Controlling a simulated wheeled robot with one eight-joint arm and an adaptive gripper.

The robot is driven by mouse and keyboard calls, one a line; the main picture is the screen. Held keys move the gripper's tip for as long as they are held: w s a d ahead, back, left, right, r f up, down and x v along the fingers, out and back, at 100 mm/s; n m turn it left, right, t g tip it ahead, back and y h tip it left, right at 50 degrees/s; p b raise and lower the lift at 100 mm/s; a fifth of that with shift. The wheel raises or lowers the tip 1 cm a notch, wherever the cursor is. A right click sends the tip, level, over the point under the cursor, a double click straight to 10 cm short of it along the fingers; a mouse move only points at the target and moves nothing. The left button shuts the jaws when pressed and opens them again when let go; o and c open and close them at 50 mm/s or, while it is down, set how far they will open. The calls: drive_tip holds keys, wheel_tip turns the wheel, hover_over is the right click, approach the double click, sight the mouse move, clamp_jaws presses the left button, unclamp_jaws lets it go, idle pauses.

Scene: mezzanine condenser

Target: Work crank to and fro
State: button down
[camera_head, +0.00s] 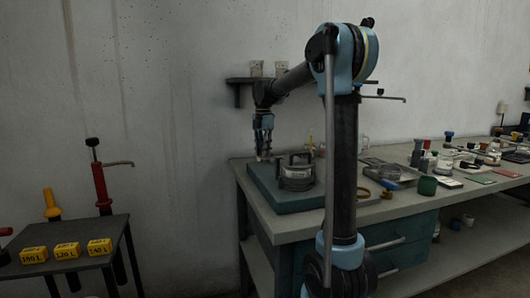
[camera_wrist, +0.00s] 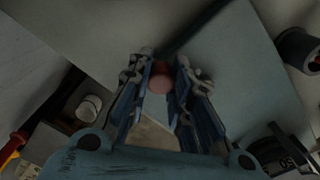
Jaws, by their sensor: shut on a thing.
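My gripper (camera_head: 264,152) points down over the left part of a teal base (camera_head: 270,207) at the near left corner of the workbench. In the wrist view my gripper (camera_wrist: 167,75) is closed around a reddish, rounded knob (camera_wrist: 160,82). A dark rod, seemingly the crank's arm (camera_wrist: 200,28), runs from near the knob to the upper right, over the pale teal surface (camera_wrist: 245,70). In the head view the knob and rod cannot be made out behind the fingers. How the rod joins the knob is partly hidden.
A round grey device with a dark handle (camera_head: 296,176) stands on the base, close right of my gripper. The bench (camera_head: 400,207) holds many small items further right. A small wall shelf (camera_head: 240,81) is behind my arm. A side table with yellow blocks (camera_head: 68,250) stands left.

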drive_tip(key=shift+w+a, duration=0.1)
drive_tip(key=shift+a, duration=0.1)
idle(0.3)
drive_tip(key=c, duration=1.4)
unclamp_jaws()
drive_tip(key=shift+d, duration=0.15)
